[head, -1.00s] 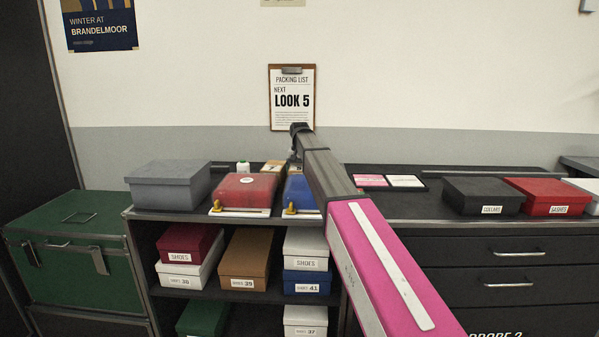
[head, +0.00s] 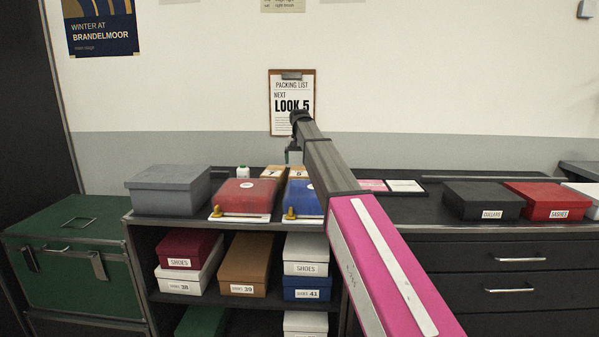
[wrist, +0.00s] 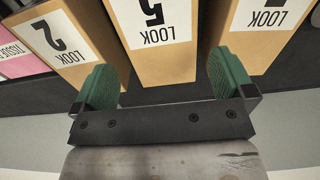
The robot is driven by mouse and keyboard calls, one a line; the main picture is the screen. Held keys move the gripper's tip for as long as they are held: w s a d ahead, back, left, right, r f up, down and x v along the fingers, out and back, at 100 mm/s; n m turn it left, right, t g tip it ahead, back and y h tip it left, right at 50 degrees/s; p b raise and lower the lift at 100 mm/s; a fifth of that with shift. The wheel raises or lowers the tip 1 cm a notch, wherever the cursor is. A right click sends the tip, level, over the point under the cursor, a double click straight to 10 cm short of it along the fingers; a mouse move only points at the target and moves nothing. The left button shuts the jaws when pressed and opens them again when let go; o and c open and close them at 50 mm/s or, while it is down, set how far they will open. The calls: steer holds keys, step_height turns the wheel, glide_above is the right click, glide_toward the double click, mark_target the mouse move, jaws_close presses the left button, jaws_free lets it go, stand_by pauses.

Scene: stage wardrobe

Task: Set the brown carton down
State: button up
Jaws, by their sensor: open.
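The brown carton labelled LOOK 5 (wrist: 158,35) stands in the wrist view between two similar brown cartons, LOOK 2 (wrist: 62,42) and a LOOK carton (wrist: 262,30) on the right. My gripper (wrist: 166,82) is open. Its green fingers lie on either side of the LOOK 5 carton's near end, with a visible gap on each side. In the head view, the LOOK 5 carton (head: 298,173) and the carton marked 7 (head: 271,173) stand at the back of the counter. My gripper (head: 293,156) is above them, mostly hidden by my arm.
Red (head: 246,194) and blue (head: 302,197) boxes stand in front of the cartons. A grey box (head: 168,189) is at left. A pink box (wrist: 22,52) adjoins LOOK 2. Black (head: 483,200) and red (head: 550,198) boxes stand right. Bare counter (head: 420,207) lies between.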

step_height(320, 180, up, 4)
steer(key=shift+r, duration=0.15)
steer(key=shift+s+a+t, duration=0.1)
steer(key=shift+s+t, duration=0.9)
steer(key=shift+s, duration=0.2)
steer(key=shift+s+t, duration=0.75)
steer(key=shift+t, duration=0.15)
steer(key=shift+s+a+t, duration=0.1)
steer(key=shift+a+t, duration=0.05)
steer(key=shift+t, duration=0.35)
glide_above(300, 171)
steer(key=s, duration=0.1)
steer(key=f, duration=0.4)
steer(key=shift+s+a+f, duration=0.2)
steer(key=shift+a+f, duration=0.05)
steer(key=shift+f, duration=0.05)
steer(key=shift+x, duration=2.85)
steer(key=shift+s+d+f, duration=0.1)
steer(key=shift+s+d, duration=0.05)
steer(key=c, duration=0.9)
